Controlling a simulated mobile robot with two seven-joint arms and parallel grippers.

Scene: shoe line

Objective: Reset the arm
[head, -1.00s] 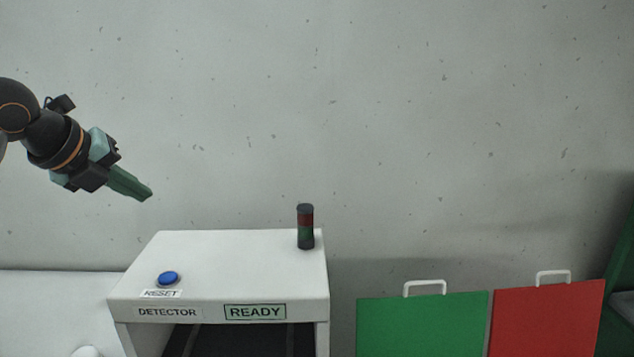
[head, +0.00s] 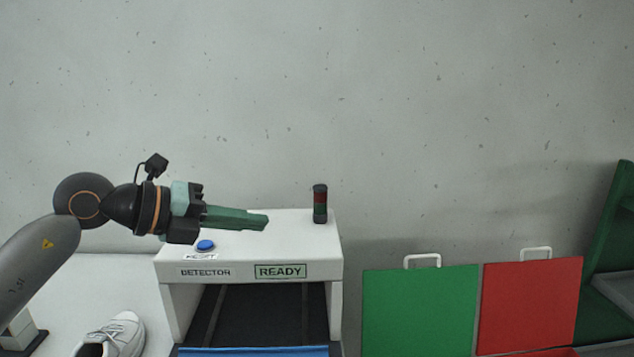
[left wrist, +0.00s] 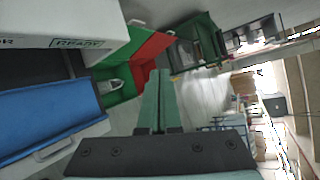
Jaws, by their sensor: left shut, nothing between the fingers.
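My left gripper (head: 266,221) comes in from the left in the head view, with its green fingers shut and empty. In the picture the fingers overlap the top of the white detector (head: 290,228), to the right of the blue reset button (head: 205,246). I cannot tell the exact height above the detector. The left wrist view also shows the closed fingers (left wrist: 158,85) pointing away from the camera. The detector's sign reads READY (head: 281,271). My right gripper is in neither view.
A dark signal post (head: 320,204) stands on the detector. A green panel (head: 420,310) and a red panel (head: 530,305) with white handles stand to the right. A white shoe (head: 118,330) lies at lower left. A blue tray (left wrist: 45,118) shows in the wrist view.

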